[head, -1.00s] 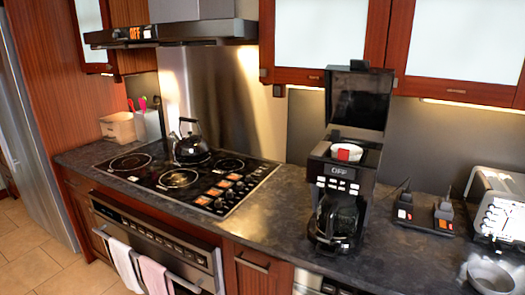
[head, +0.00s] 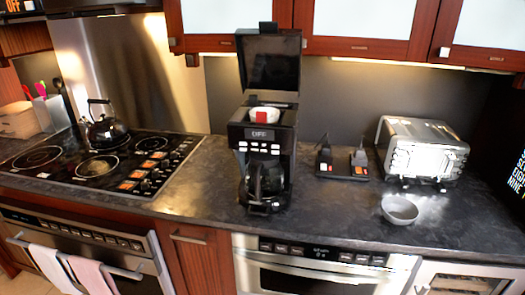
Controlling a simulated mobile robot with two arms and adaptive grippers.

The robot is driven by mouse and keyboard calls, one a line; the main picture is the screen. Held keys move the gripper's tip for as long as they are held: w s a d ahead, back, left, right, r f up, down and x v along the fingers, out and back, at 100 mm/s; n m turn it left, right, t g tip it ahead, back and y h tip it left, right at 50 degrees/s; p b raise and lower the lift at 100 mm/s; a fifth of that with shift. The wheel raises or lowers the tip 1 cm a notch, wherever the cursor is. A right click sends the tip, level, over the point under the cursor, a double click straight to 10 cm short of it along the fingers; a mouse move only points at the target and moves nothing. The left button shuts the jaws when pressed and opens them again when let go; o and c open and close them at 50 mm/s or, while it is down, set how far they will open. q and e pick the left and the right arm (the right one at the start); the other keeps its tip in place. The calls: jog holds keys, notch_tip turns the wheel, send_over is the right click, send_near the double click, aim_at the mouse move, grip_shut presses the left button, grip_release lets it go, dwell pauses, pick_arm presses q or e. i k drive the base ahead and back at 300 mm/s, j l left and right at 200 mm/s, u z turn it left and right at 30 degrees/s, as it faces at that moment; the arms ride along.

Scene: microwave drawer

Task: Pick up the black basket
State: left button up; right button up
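A black coffee maker (head: 262,138) stands upright on the dark counter, left of the picture's middle line to slightly right, with its lid (head: 270,62) raised. A white cup-shaped piece (head: 259,114) with a red patch sits in its open top. A dark glass carafe (head: 264,180) sits in its lower part. I cannot make out a separate black basket; any dark holder around the white piece cannot be told from the black machine. Neither of my grippers shows in the head view.
The counter (head: 330,215) is clear just right of the coffee maker. Further right are a black stand with switches (head: 341,168), a silver toaster (head: 420,150) and a grey bowl (head: 400,209). A kettle (head: 106,131) stands on the stove (head: 75,178) at left. Cabinets (head: 375,20) hang above.

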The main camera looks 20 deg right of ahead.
aim_at(261, 116)
jog(key=i+j+z, duration=0.1)
jog(key=i+z, duration=0.3)
jog(key=i+j+z, duration=0.15)
jog(key=z, duration=0.2)
jog(key=i+j+z, duration=0.4)
jog(key=l, duration=0.1)
